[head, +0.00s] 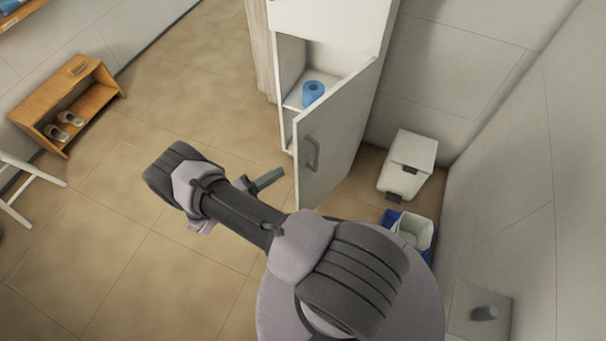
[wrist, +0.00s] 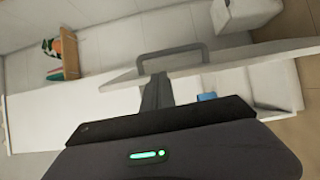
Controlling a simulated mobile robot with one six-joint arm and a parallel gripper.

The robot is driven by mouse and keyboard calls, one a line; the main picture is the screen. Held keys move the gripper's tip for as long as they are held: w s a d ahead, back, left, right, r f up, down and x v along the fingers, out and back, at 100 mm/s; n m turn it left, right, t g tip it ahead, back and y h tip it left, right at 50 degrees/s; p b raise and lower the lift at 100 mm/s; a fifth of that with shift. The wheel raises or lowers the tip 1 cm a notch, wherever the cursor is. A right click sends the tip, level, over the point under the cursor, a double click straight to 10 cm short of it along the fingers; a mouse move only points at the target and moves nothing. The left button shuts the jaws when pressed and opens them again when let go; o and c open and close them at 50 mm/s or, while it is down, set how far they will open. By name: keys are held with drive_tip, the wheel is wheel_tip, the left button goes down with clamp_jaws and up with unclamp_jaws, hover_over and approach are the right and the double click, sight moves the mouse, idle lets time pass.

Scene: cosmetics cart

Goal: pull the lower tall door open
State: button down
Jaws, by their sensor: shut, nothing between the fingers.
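The lower tall door (head: 335,135) of the white cabinet stands swung well out, its inside showing a shelf. Its grey bar handle (head: 312,153) is on the outer face near the free edge. My gripper (head: 281,174) is just left of that free edge, apart from the handle. In the wrist view, my gripper (wrist: 158,80) is shut and empty, its tips by the door's edge (wrist: 225,66). The handle (wrist: 172,52) shows beyond the edge, on the other side. I cannot tell whether the fingers touch the door.
A blue roll (head: 312,92) sits on the cabinet shelf (head: 295,99). A white pedal bin (head: 410,160) and a blue-and-white container (head: 412,229) stand right of the door by the wall. A wooden shoe rack (head: 65,100) is far left.

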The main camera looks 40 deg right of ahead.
drive_tip(key=d, duration=0.3)
drive_tip(key=s+d+b, duration=0.1)
drive_tip(key=d, duration=0.6)
drive_tip(key=shift+s+d+b, duration=0.25)
drive_tip(key=shift+d+b, duration=0.1)
drive_tip(key=shift+b, duration=0.05)
drive_tip(key=shift+s, duration=0.1)
